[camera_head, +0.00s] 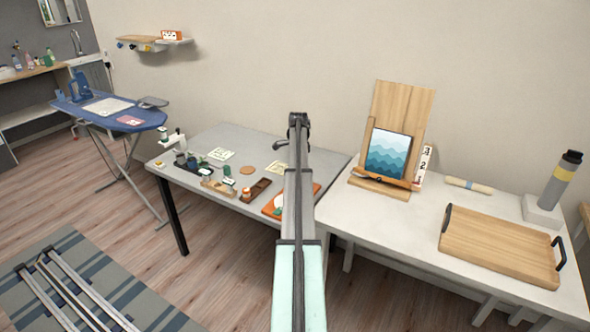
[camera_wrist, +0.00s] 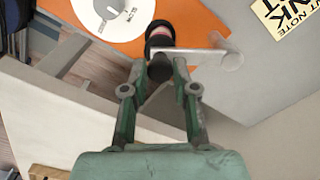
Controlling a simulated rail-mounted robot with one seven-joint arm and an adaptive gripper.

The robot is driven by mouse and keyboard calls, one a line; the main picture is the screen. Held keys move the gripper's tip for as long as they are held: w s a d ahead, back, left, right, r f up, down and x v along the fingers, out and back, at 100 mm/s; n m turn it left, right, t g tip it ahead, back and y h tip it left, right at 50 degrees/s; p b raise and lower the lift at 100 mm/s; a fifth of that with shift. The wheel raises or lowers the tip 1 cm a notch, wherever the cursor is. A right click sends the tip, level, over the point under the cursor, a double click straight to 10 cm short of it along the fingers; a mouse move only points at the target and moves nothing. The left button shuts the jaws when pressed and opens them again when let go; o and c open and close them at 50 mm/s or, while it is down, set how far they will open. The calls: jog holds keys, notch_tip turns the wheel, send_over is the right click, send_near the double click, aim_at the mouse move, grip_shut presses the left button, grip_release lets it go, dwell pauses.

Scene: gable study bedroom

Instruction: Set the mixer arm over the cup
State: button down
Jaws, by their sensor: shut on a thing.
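In the wrist view, my gripper (camera_wrist: 160,78) has its green fingers closed around a dark knob-like end (camera_wrist: 160,68). A pale grey bar (camera_wrist: 200,51), which looks like the mixer arm, runs right from just above the fingertips to a rounded end. A black round piece with a pinkish inside (camera_wrist: 160,34), possibly the cup, is just beyond the fingertips; the bar partly covers it. These are at an orange board (camera_wrist: 120,47) with a white disc (camera_wrist: 108,12). In the head view, the orange board (camera_head: 270,209) is partly behind my arm, and the gripper's grasp is hidden.
The grey table (camera_head: 235,141) holds several small items on its left, including a dark tray (camera_head: 255,190). A printed card (camera_wrist: 290,14) lies right of the board. The white table (camera_head: 400,228) at right bears a wooden tray (camera_head: 500,245) and a picture stand (camera_head: 402,105).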

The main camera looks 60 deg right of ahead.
jog(key=c, duration=0.9)
grip_release()
jog(key=shift+r, duration=0.15)
notch_tip(320, 180, up, 12)
jog(key=shift+w+a+f, duration=0.1)
jog(key=shift+f, duration=0.1)
